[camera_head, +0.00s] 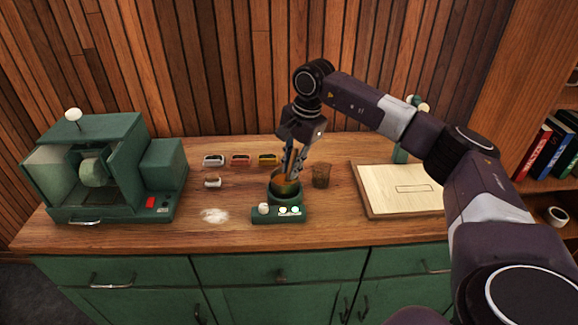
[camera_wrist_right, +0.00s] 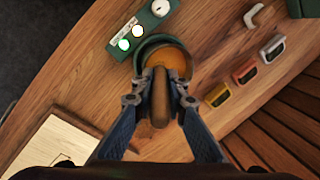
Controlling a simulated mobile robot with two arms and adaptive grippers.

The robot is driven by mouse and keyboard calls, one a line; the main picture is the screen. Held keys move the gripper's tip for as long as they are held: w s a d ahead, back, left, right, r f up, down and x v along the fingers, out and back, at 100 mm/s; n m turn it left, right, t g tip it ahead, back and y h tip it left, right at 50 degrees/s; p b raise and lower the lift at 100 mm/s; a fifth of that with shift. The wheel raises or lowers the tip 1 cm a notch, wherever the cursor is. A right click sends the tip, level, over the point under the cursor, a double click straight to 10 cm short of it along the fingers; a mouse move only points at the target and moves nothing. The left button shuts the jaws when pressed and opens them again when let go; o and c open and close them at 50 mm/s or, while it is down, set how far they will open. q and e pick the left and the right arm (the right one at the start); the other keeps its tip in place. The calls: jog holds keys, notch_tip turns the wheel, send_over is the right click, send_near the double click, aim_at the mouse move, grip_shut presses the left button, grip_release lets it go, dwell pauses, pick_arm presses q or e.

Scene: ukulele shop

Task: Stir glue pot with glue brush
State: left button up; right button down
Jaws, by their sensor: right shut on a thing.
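The glue pot (camera_head: 285,193) stands on the wooden bench top, in a green heater base with a white knob and lit buttons. In the right wrist view the pot (camera_wrist_right: 178,60) shows a round mouth with orange-brown glue. My right gripper (camera_head: 293,163) points down right over the pot. Its fingers are shut on the brown handle of the glue brush (camera_wrist_right: 160,92). The brush's lower end is at the pot's mouth; its tip is hidden, so I cannot tell how deep it reaches. My left gripper is not in view.
A pale board (camera_head: 400,190) lies further right. Small coloured containers (camera_head: 240,160) and white powder (camera_head: 215,215) are left of the pot. A green machine (camera_head: 100,170) fills the bench's left end.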

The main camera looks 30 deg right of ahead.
jog(key=shift+w+f, duration=0.1)
jog(key=shift+w, duration=0.4)
jog(key=shift+s, duration=0.2)
jog(key=shift+p+v, duration=0.65)
jog(key=shift+v, duration=0.3)
jog(key=shift+p+v, duration=1.65)
jog(key=shift+v, duration=0.95)
jog(key=shift+w, duration=0.1)
jog(key=shift+w+a+p+v, duration=0.2)
jog(key=shift+p+v, duration=0.7)
jog(key=shift+v, duration=0.3)
jog(key=shift+w+a+p+v, duration=0.1)
jog(key=shift+w+p+v, duration=0.1)
jog(key=shift+p+v, duration=0.85)
jog(key=shift+r, duration=0.25)
